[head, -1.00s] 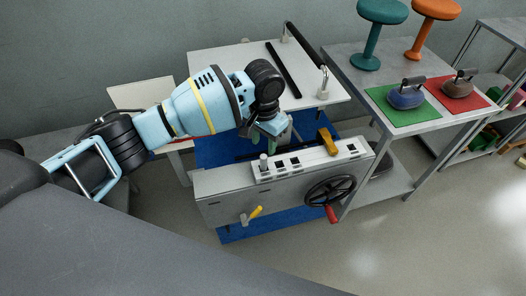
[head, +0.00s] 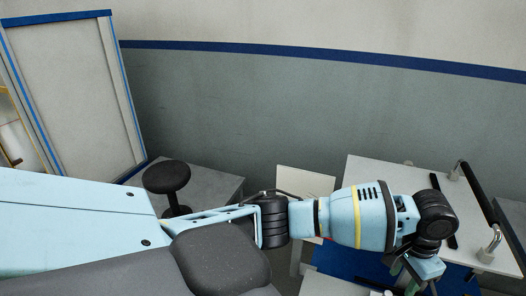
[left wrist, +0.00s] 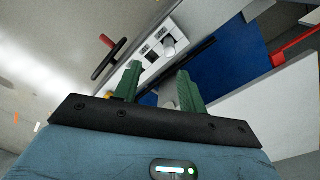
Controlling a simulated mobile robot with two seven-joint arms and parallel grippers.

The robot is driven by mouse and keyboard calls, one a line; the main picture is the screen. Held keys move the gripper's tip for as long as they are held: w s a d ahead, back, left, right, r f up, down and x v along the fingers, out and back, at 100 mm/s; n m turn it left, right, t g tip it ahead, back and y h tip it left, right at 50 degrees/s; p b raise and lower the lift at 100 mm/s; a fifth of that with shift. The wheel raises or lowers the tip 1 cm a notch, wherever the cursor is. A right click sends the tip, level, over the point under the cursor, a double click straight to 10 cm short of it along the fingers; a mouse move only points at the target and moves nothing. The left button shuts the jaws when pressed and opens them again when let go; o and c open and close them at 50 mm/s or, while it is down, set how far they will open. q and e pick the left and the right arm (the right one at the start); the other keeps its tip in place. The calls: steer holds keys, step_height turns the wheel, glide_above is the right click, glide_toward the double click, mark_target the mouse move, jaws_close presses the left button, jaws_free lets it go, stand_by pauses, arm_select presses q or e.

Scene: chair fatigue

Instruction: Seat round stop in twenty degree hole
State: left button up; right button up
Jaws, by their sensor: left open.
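My left gripper (head: 418,286) is at the bottom right of the head view. In the left wrist view its two green fingers (left wrist: 158,84) are apart, with nothing seen between them. Beyond them is a pale strip with dark square holes (left wrist: 150,55) on the grey machine. A short pale round post (left wrist: 168,47) stands at this strip, apart from the fingers; it looks like the round stop. How deep it sits, and which hole is the twenty degree one, I cannot tell. The strip is out of the head view. My right gripper is not seen.
A black handwheel (left wrist: 107,60) with a red grip is beside the strip. A blue mat (left wrist: 228,55) lies beyond. The head view shows a white table (head: 375,180) with a black bar, a black stool (head: 166,178) and a bare grey wall (head: 300,110).

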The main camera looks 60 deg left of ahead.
arm_select(q)
steer(key=s+d+f+t+h, duration=0.2)
steer(key=s+d+f+h, duration=0.15)
steer(key=s+f, duration=0.5)
steer(key=s+d+f+t+h, duration=0.15)
steer(key=s+d+f, duration=0.4)
steer(key=f, duration=0.55)
steer(key=s+a+f+n+t+y, duration=0.1)
steer(key=s+a+f+t, duration=0.1)
steer(key=s+a, duration=0.5)
steer(key=s+a+f+n+t+y, duration=0.1)
steer(key=s+a, duration=0.6)
steer(key=s, duration=0.9)
steer(key=shift+s+a+f+n+t+y, duration=0.25)
steer(key=shift+f+n+t+y, duration=0.15)
steer(key=shift+f+t+y, duration=0.35)
steer(key=shift+r, duration=0.2)
